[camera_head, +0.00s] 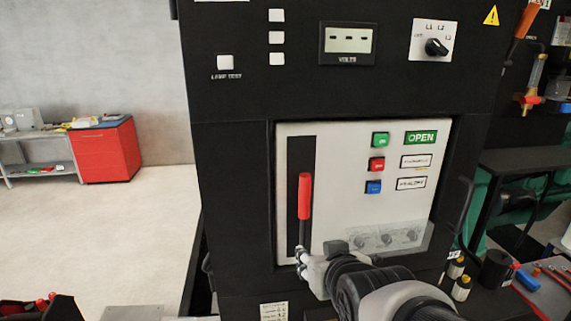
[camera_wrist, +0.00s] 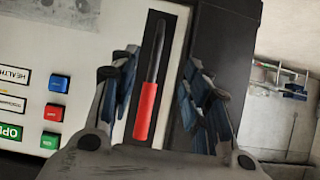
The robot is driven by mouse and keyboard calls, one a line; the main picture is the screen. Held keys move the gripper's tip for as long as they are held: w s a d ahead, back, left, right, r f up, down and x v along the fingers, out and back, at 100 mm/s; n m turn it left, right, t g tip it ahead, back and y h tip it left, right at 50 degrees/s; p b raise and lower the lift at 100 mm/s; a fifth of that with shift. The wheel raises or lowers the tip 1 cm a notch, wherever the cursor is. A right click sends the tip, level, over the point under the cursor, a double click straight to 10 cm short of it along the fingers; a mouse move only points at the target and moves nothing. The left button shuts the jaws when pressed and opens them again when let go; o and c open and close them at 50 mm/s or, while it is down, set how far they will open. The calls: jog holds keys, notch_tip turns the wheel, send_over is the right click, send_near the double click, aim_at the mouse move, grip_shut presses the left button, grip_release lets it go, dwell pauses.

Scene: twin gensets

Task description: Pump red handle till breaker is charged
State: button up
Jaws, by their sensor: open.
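The red handle (camera_head: 304,196) stands upright on a dark lever in the black vertical slot of the white breaker panel (camera_head: 345,160). My gripper (camera_head: 301,254) is low in front of the slot, near the lever's lower part, below the red grip. In the wrist view, which is turned upside down, the red handle (camera_wrist: 146,110) shows between the two spread fingers of my gripper (camera_wrist: 160,78). The fingers are open, and I see no grip on the handle. Contact cannot be told. A green OPEN label (camera_head: 421,137) sits above two white labels; the upper one (camera_head: 415,161) is too small to read surely.
Green (camera_head: 380,139), red (camera_head: 376,164) and blue (camera_head: 373,187) buttons are right of the slot. A clear cover (camera_head: 385,240) juts out at the panel's lower right, close to my arm. A red cabinet (camera_head: 104,150) stands far left; the floor there is free.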

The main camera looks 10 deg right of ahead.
aim_at(306, 198)
jog(key=w+r+t+p, duration=0.35)
jog(key=w+r, duration=0.25)
jog(key=r, duration=0.2)
jog(key=shift+g, duration=0.25)
jog(key=x, duration=0.9)
